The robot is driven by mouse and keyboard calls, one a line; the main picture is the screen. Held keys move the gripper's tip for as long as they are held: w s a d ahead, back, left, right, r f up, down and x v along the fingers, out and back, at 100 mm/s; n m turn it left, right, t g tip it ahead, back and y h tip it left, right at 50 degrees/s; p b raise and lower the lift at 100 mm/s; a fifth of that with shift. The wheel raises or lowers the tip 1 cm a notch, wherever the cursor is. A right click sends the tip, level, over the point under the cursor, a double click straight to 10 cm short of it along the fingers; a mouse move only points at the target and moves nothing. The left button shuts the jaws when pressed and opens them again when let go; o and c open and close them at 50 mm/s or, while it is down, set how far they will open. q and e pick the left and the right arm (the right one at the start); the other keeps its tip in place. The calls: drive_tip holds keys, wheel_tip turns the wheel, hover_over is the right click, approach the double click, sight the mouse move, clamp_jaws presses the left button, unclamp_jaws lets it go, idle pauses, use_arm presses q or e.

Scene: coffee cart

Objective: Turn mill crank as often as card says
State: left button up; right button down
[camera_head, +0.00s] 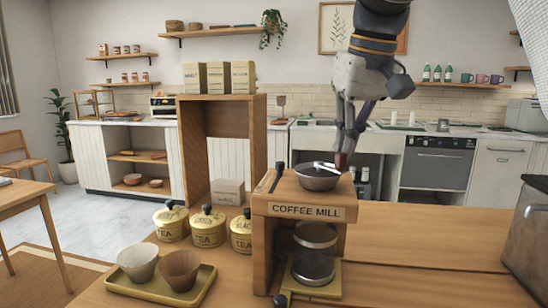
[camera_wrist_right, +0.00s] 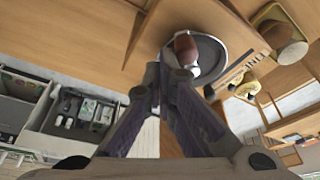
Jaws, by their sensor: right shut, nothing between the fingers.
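The wooden coffee mill (camera_head: 305,211) stands on the counter, with its name on a front plate. A dark metal bowl (camera_head: 316,182) sits on its top, with a pale crank arm (camera_head: 325,167) across it. The crank's red-brown knob (camera_head: 341,160) is at the arm's right end; the knob also shows in the right wrist view (camera_wrist_right: 186,48). My right gripper (camera_head: 344,146) points down just above the knob, its fingers shut with nothing between them. In the right wrist view the fingertips (camera_wrist_right: 180,78) appear close to the knob; contact cannot be told. I cannot make out a card. My left gripper is out of view.
Yellow tea canisters (camera_head: 207,229) and a tray (camera_head: 204,287) with two cups (camera_head: 138,262) stand left of the mill. A wooden shelf frame (camera_head: 187,150) with boxes on top rises behind. The counter right of the mill is clear up to a dark metal machine (camera_head: 528,240).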

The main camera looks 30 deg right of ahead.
sight(339, 153)
drive_tip(key=shift+s+a, duration=0.45)
drive_tip(key=shift+a, duration=0.1)
drive_tip(key=shift+s+a, duration=0.3)
drive_tip(key=shift+a, duration=0.45)
drive_tip(key=shift+a+r, duration=0.1)
drive_tip(key=shift+r, duration=0.05)
